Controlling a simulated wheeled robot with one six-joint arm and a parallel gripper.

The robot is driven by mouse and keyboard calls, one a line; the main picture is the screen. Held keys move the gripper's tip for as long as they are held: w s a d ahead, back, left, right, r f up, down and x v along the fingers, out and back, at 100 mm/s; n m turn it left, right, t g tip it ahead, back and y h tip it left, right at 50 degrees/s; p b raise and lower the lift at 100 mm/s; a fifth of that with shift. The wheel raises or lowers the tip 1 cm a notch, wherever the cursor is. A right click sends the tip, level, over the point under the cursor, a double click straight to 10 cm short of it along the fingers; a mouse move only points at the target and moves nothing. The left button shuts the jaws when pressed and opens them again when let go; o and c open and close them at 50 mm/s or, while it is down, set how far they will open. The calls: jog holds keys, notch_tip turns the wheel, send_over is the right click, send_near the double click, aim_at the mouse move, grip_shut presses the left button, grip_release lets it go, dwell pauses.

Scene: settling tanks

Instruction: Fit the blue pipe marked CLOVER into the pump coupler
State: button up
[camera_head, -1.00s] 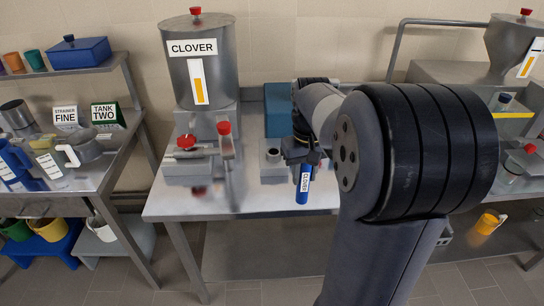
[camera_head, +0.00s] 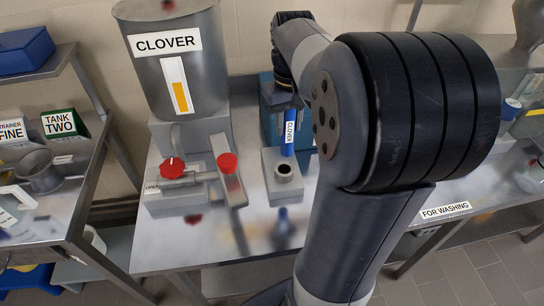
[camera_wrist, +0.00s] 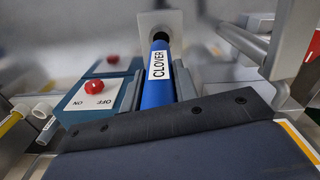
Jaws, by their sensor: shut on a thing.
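The blue pipe marked CLOVER (camera_head: 289,130) is upright in my gripper (camera_head: 281,99), which is shut on its upper part. In the head view its lower end is just above and behind the round opening of the grey pump coupler (camera_head: 283,188). A gap between them cannot be judged. In the wrist view the pipe (camera_wrist: 158,85) runs away from my gripper, and its dark far end overlaps a pale square block (camera_wrist: 174,21). I cannot tell whether the end is inside an opening.
The blue pump box (camera_head: 268,122) with a red ON/OFF knob (camera_wrist: 94,87) is close by. Left of the coupler stand a red-handled valve (camera_head: 172,168) and the steel CLOVER tank (camera_head: 185,75). The steel table (camera_head: 215,240) is clear in front.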

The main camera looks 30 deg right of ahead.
aim_at(285, 151)
jog(key=f, duration=0.6)
jog(key=shift+w+f, duration=0.25)
jog(key=shift+w, duration=0.15)
jog(key=shift+f, duration=1.75)
jog(key=shift+f, duration=0.2)
jog(key=o, duration=1)
jog(key=shift+r, duration=0.1)
jog(key=shift+o, duration=0.2)
notch_tip(285, 151, up, 12)
jog(key=shift+r, duration=0.15)
